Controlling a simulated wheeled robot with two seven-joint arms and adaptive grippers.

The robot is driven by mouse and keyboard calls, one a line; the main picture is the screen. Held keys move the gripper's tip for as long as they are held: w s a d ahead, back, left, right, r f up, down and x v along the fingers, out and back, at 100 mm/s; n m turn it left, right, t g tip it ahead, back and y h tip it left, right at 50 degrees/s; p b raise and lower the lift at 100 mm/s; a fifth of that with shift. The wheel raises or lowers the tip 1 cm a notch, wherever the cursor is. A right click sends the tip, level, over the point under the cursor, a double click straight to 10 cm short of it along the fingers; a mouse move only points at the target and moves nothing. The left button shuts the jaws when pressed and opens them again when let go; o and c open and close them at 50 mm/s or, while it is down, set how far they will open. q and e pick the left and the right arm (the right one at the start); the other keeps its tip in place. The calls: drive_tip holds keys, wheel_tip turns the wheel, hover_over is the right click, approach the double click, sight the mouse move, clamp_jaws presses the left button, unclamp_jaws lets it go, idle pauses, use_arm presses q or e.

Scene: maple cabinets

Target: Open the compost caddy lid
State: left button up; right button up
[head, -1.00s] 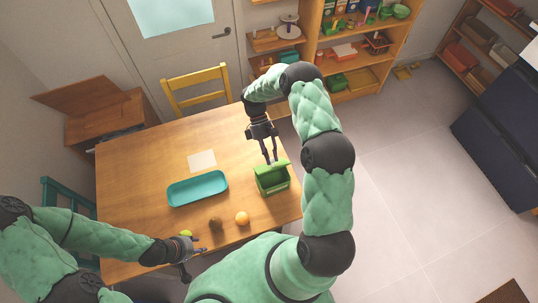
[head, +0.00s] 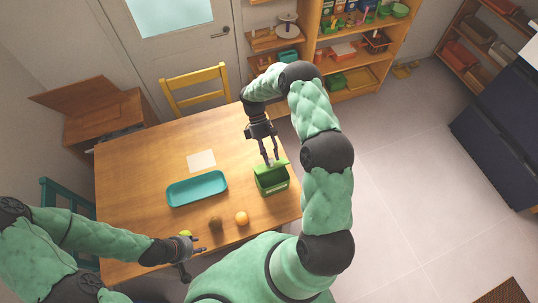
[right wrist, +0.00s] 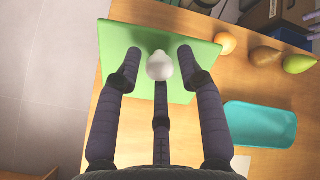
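The green compost caddy (head: 272,181) stands near the right edge of the wooden table. Its lid (head: 281,163) appears tilted up at the far side, with a darker green area showing in front; the exact angle is hard to tell. In the right wrist view the lid (right wrist: 115,35) is a light green panel with a white knob (right wrist: 159,66). My right gripper (head: 270,160) is at the lid. Its fingers (right wrist: 158,62) are spread around the knob with gaps at the sides. My left gripper (head: 195,248) is low over the table's near edge, its opening unclear.
A teal tray (head: 197,188) and a white sheet (head: 201,160) lie left of the caddy. An orange (head: 242,218), a brown pear (head: 216,223) and a green fruit (head: 186,234) lie near the front edge. A yellow chair (head: 197,88) stands behind the table.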

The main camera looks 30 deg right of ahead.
idle(0.3)
drive_tip(key=v, duration=1.2)
